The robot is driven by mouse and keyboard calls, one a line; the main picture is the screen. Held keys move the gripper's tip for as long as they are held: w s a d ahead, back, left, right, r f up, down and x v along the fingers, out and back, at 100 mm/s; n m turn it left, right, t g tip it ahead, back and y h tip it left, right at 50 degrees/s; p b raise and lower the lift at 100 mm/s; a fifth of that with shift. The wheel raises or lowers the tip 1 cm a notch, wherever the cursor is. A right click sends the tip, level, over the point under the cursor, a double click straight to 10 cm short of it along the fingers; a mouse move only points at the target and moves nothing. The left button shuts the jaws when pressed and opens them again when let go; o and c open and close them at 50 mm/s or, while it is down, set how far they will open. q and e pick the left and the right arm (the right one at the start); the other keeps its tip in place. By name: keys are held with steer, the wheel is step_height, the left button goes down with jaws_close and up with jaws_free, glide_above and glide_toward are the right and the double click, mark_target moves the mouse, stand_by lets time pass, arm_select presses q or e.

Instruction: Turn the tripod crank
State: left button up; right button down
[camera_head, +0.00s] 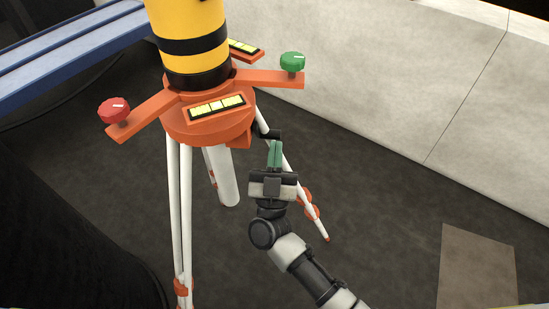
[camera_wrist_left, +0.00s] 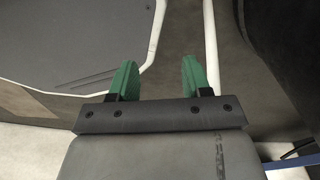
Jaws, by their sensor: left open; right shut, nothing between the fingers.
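The tripod (camera_head: 213,122) stands upright in the head view with an orange head, white legs and a yellow-and-black instrument (camera_head: 189,28) on top. A small black part (camera_head: 268,133), possibly the crank, shows at the right underside of the head. My right gripper (camera_head: 275,145) is shut and empty. Its green fingertips point up next to this black part; I cannot tell if they touch. My left gripper (camera_wrist_left: 158,65) shows only in the left wrist view. Its green fingers are open with nothing between them.
A red knob (camera_head: 113,110) and a green knob (camera_head: 292,62) sit on the orange arms of the head. A blue beam (camera_head: 70,52) is at upper left, a pale wall (camera_head: 400,80) at right. A dark rounded object (camera_head: 60,220) fills lower left.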

steer(key=t+b, duration=0.1)
steer(key=b, duration=0.1)
steer(key=shift+w+f+b, duration=0.25)
steer(key=shift+f+b, duration=0.05)
steer(key=shift+b, duration=0.05)
steer(key=shift+w+b, duration=0.15)
steer(key=shift+b, duration=0.15)
steer(key=shift+w+r+t, duration=0.1)
steer(key=shift+r+t, duration=0.15)
steer(key=shift+t, duration=0.05)
